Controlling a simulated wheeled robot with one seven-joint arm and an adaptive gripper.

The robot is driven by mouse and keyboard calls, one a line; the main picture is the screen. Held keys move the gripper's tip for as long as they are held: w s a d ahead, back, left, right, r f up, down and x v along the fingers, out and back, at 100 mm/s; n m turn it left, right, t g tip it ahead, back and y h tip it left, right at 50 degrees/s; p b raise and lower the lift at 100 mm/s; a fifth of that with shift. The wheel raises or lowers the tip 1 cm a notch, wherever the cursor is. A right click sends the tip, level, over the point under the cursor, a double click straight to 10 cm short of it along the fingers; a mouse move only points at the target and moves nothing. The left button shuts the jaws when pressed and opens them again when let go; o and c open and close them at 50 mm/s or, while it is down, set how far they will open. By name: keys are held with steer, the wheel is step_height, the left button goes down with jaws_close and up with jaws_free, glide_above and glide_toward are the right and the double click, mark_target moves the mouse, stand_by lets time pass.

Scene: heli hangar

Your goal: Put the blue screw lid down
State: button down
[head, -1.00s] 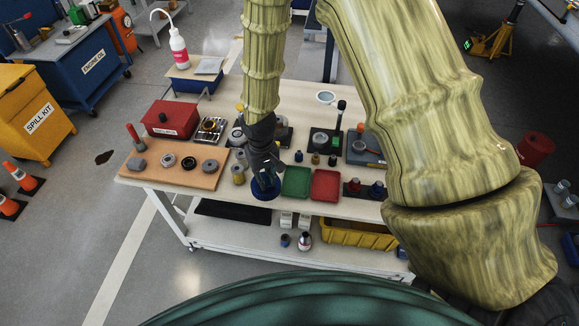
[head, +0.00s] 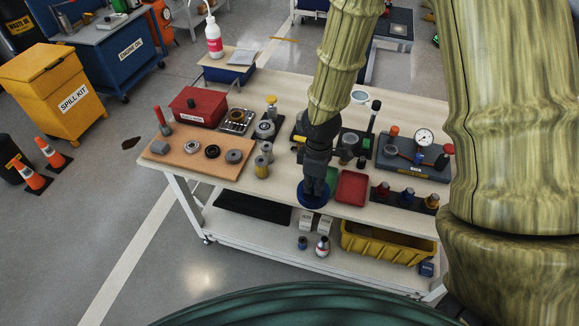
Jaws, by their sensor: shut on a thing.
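My gripper (head: 314,184) points down over the front edge of the bench and is shut on the blue screw lid (head: 312,200). The lid is round and blue and shows below the fingers, which hide part of it. It overlaps the front left part of the green tray (head: 333,178) in the head view. I cannot tell whether the lid touches the bench top or is held above it.
The white bench (head: 290,184) has a red tray (head: 352,187) right of my gripper and yellowish cylinders (head: 262,168) to its left. Farther right are a rack of small knobs (head: 408,195) and a grey gauge block (head: 420,165). A yellow bin (head: 385,245) stands on the lower shelf.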

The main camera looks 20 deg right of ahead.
steer(key=w+a+p, duration=0.1)
steer(key=w, duration=0.3)
steer(key=w+a+p, duration=0.1)
steer(key=w, duration=0.3)
steer(key=w+a+f+p, duration=0.1)
steer(key=w, duration=0.4)
steer(key=shift+f, duration=0.1)
steer(key=shift+w+f+p, duration=0.1)
steer(key=shift+f+p, duration=0.75)
steer(key=shift+f, duration=0.9)
steer(key=shift+f, duration=0.15)
steer(key=c, duration=1.4)
jaws_free()
steer(key=shift+r+b, duration=1.45)
steer(key=shift+r, duration=4.7)
